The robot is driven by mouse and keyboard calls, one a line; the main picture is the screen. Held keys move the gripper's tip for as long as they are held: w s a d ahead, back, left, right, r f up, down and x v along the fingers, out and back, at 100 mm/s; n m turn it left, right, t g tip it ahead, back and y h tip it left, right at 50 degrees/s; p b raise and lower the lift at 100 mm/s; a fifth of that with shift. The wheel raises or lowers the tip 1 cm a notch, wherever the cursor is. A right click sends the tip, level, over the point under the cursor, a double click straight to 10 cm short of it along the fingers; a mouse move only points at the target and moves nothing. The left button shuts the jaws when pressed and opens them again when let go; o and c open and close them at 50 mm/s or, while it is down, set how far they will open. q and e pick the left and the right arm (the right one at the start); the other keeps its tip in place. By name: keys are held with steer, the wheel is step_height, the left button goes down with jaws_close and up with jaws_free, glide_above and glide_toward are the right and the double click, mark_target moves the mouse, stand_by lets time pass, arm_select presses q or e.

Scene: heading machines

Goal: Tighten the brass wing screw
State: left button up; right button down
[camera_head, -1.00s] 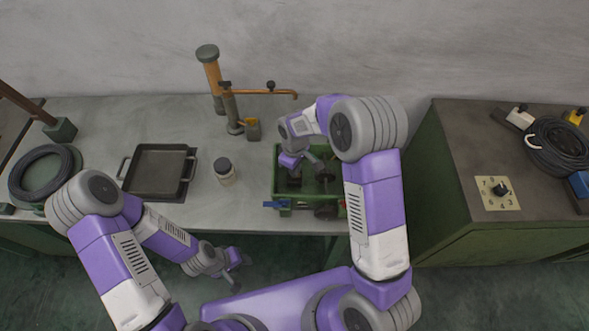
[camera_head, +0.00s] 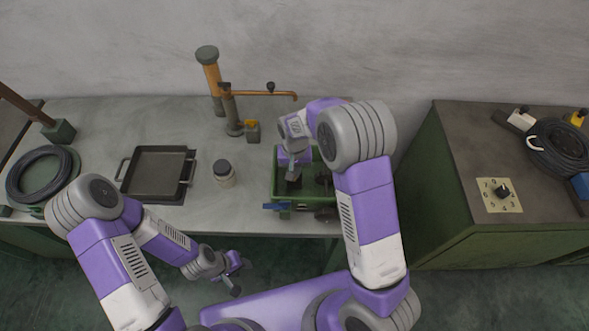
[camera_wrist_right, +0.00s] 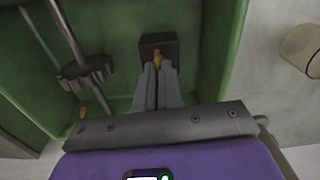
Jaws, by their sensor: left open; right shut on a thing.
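The brass wing screw (camera_wrist_right: 157,60) shows in the right wrist view as a small yellow piece on a dark block (camera_wrist_right: 150,44) inside the green housing (camera_wrist_right: 195,68). My right gripper (camera_wrist_right: 157,72) has its two grey fingers shut on the screw, and they hide part of it. In the head view my right gripper (camera_head: 294,176) reaches down into the green housing (camera_head: 278,190) on the bench; the screw cannot be made out there. My left gripper (camera_head: 238,270) is open and empty, low in front of the bench and away from the housing.
A lidded jar (camera_head: 224,174) and a black tray (camera_head: 156,174) stand on the bench left of the housing. A shaft with a dark collar (camera_wrist_right: 84,72) crosses the housing. A cabinet (camera_head: 450,165) stands right.

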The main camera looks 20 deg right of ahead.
steer(key=m+p, duration=0.1)
steer(key=m, duration=0.3)
steer(key=shift+r+m, duration=0.15)
steer(key=shift+m, duration=0.15)
steer(key=m+p, duration=0.1)
steer(key=m, duration=0.3)
steer(key=shift+w+m, duration=0.1)
steer(key=shift+m, duration=0.2)
steer(key=m+p, duration=0.2)
steer(key=m, duration=0.2)
steer(key=shift+m+p, duration=0.3)
steer(key=m+p, duration=0.2)
steer(key=m, duration=0.2)
steer(key=shift+m, duration=0.4)
steer(key=c, duration=1.3)
jaws_free()
